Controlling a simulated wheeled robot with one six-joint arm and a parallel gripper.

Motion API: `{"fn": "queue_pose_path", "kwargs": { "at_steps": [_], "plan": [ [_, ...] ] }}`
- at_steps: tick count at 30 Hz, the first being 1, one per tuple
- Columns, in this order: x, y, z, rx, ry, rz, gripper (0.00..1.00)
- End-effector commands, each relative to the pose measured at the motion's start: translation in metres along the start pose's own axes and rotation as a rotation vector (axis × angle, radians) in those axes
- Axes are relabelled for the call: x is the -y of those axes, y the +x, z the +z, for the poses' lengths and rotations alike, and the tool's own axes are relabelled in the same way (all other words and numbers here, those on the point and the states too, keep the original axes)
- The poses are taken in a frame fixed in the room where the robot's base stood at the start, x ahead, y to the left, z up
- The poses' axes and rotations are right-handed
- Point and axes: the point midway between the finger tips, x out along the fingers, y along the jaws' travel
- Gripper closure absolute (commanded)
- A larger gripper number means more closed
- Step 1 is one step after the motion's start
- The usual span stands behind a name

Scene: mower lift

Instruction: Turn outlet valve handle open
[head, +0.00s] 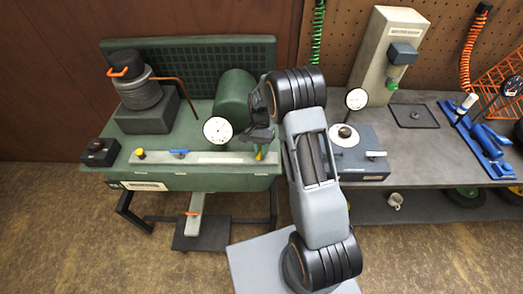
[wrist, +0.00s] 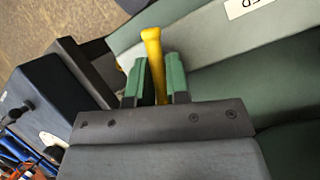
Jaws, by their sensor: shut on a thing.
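A yellow valve handle (head: 259,155) stands at the right end of the pale rail on the green bench's front. In the wrist view the yellow handle (wrist: 153,48) sticks up between the two green finger pads. My gripper (head: 265,147) is shut on this handle; it also shows in the wrist view (wrist: 155,86). The handle's lower part is hidden by my gripper's body in the wrist view. A blue handle (head: 179,152) lies along the same rail, left of my gripper. A yellow knob (head: 140,153) is at the rail's left end.
A white gauge (head: 217,130) and a green tank (head: 236,98) stand close behind the rail. A grey bench (head: 414,142) with a second gauge (head: 356,98) is to the right of my arm. Open floor (head: 90,230) lies at the front left.

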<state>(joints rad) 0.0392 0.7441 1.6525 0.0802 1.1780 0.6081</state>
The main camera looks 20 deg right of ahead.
Motion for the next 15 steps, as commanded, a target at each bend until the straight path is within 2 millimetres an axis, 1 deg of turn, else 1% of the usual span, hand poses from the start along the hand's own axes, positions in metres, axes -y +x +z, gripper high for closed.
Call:
{"fn": "queue_pose_path", "kwargs": {
  "at_steps": [6,15],
  "plan": [
    [0.0021,-0.0003,0.0002,-0.035,-0.146,0.059,1.0],
    [0.0025,-0.0006,0.0009,-0.062,-0.276,0.113,1.0]
  ]
}}
